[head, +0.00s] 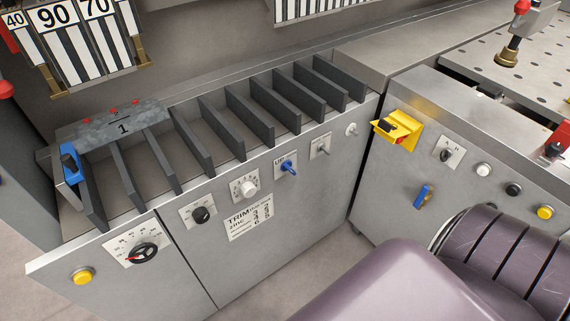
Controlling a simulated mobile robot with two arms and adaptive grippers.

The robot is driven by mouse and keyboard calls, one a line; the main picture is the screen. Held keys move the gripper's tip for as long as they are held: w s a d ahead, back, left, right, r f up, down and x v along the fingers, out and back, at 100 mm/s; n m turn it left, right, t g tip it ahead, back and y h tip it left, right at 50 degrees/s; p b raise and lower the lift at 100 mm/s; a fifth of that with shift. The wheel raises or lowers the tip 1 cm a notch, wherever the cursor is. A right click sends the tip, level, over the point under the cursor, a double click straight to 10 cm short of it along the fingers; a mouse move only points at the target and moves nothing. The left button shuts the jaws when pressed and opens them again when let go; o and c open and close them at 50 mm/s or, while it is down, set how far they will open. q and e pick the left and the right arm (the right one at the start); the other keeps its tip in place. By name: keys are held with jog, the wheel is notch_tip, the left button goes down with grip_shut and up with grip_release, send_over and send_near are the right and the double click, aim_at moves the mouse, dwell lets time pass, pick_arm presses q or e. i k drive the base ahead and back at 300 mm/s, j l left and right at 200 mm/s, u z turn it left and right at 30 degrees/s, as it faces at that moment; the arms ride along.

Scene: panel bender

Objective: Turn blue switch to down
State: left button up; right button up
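A small blue switch (287,168) sits on a white label plate on the sloped front panel of the grey cabinet, near the picture's middle. Its lever sticks out from the panel; I cannot tell for sure whether it is up or down. A second blue part, a lever or key (422,196), is on the right-hand panel below the yellow switch housing. Neither gripper is in view. A mauve arm part of mine fills the bottom right, close to the right-hand panel in the picture. No gripper is seen touching the blue switch.
Around the switch are a white dial (244,187), a black knob (201,214) and a grey toggle (320,147). A yellow housing (397,127) juts out at the right. Dark dividers (232,126) stand in the tray above. A blue clamp (70,163) is at the left end.

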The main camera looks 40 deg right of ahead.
aim_at(285, 166)
jog(key=z, duration=1.15)
